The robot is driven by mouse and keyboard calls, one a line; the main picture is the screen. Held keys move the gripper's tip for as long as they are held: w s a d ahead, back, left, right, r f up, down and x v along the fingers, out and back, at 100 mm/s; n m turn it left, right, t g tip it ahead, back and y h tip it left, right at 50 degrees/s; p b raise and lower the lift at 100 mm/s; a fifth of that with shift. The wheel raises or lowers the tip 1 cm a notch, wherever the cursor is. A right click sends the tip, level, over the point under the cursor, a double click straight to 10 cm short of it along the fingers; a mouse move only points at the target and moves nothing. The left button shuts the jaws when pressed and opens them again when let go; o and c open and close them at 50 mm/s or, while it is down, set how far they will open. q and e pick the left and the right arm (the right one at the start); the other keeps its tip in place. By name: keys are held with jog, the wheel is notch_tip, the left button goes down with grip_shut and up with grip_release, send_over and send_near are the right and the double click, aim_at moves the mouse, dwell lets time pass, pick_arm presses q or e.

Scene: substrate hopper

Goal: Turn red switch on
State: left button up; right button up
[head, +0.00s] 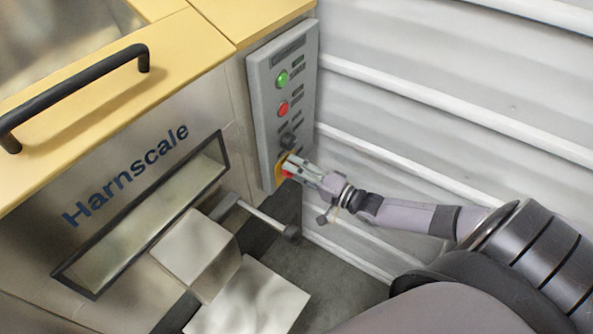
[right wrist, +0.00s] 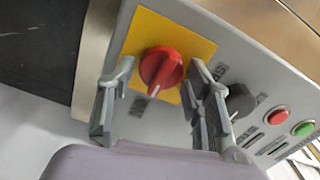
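The red switch (right wrist: 161,70) is a round rotary knob on a yellow square plate (right wrist: 190,41), with a pale mark on its lower edge. In the head view the yellow plate (head: 280,168) shows low on the grey control panel (head: 262,110), and my gripper partly covers the knob. My right gripper (right wrist: 163,100) is open, with one finger on each side of the knob. I cannot tell whether either finger touches it. In the head view my right gripper (head: 292,168) reaches the panel from the right. My left gripper is not in view.
A black knob (right wrist: 241,100), a red button (right wrist: 278,118) and a green button (right wrist: 303,129) sit beside the switch on the panel. A lever with a dark end (head: 291,232) sticks out below the panel. A ribbed wall (head: 420,60) stands at the right.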

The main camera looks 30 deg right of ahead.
jog(key=shift+o, duration=0.8)
jog(key=v, duration=1.2)
